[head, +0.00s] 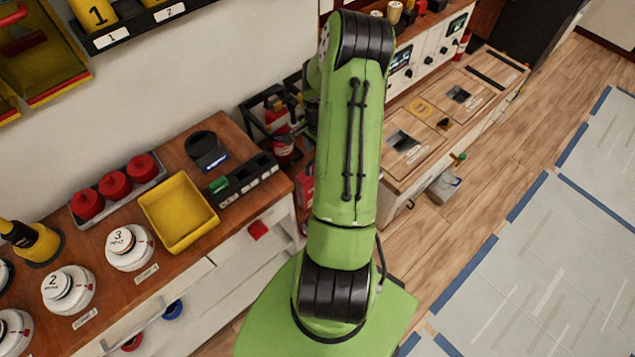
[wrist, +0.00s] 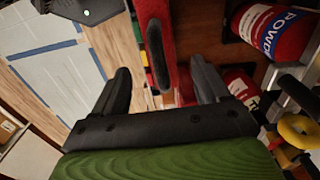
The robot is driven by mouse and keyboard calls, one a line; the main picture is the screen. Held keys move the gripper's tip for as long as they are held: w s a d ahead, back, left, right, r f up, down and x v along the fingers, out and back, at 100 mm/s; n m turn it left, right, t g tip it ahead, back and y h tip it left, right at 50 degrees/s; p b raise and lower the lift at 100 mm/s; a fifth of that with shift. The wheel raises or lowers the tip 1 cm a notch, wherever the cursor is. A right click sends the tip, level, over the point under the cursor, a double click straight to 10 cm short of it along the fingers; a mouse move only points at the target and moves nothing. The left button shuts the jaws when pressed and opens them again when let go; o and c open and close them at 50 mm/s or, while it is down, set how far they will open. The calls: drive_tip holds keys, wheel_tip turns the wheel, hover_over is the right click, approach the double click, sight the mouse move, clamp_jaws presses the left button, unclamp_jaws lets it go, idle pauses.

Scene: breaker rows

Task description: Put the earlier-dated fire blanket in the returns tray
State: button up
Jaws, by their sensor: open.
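In the wrist view my gripper (wrist: 163,82) is open, its two black fingers spread. A red case (wrist: 184,42) with a black handle (wrist: 158,52) shows between and beyond the fingers. It may be a fire blanket, but no date is readable. In the head view a red case (head: 306,184) shows partly beside my arm, low by the end of the workbench; my gripper is mostly hidden behind the arm there. A yellow tray (head: 178,212) sits empty on the workbench; no label shows whether it is the returns tray.
Red extinguishers (wrist: 270,28) stand close on the right in the wrist view; one also shows in the head view (head: 280,128). A counter with cut-outs (head: 425,125) stands right of my arm.

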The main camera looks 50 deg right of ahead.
drive_tip(key=f, duration=0.5)
drive_tip(key=shift+w+a+f+b, duration=0.15)
drive_tip(key=shift+a+f+b, duration=0.05)
drive_tip(key=shift+f+b, duration=0.15)
drive_tip(key=shift+r, duration=0.1)
clamp_jaws()
